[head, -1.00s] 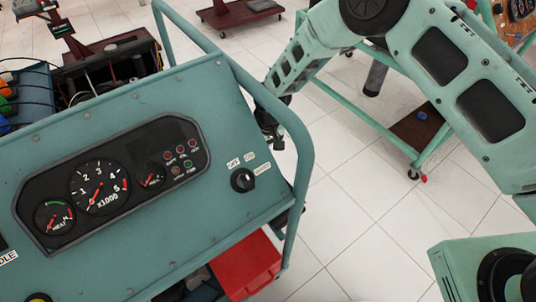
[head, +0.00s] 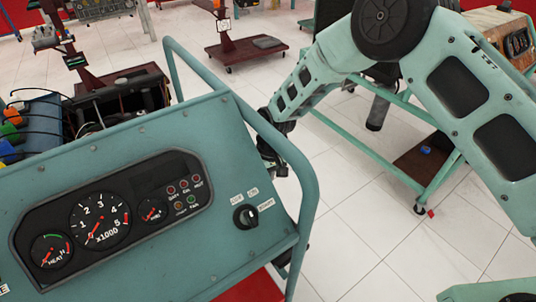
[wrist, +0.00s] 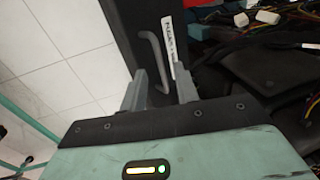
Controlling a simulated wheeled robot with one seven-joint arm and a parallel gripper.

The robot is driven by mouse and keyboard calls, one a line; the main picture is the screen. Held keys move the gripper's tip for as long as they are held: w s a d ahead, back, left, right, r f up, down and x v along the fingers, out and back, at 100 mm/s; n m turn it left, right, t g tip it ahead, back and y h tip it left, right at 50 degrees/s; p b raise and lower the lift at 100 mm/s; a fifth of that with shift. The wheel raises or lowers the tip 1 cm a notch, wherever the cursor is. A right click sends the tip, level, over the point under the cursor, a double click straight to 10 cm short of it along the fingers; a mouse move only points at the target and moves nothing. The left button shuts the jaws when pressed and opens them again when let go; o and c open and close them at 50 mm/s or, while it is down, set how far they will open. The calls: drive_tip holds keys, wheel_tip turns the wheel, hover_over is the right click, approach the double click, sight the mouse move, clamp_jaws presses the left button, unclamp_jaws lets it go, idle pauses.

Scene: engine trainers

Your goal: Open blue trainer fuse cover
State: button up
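The blue-green trainer (head: 130,160) fills the left of the head view, its gauge panel facing me. In the wrist view, a black cover (wrist: 125,20) carries a grey bent handle (wrist: 153,55) and a white label (wrist: 170,42) that is only partly readable. I take it for the fuse cover; it looks shut. My gripper (wrist: 160,82) is open, with one grey finger on each side of the handle's lower end. I cannot tell whether a finger touches it. In the head view, my gripper is mostly hidden behind the trainer's side rail, and the cover is out of sight.
The tubular side rail (head: 285,150) stands close to my gripper. Wires and connectors (wrist: 265,18) lie to the right in the wrist view. A red box (head: 252,290) sits below the panel. Another wheeled frame (head: 375,155) stands behind my arm. White floor (head: 350,235) is clear between.

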wheel_tip(320, 180, up, 14)
drive_tip(key=w+d+b, duration=0.1)
drive_tip(key=d, duration=0.1)
drive_tip(key=shift+w+f, duration=0.25)
drive_tip(key=shift+d, duration=0.1)
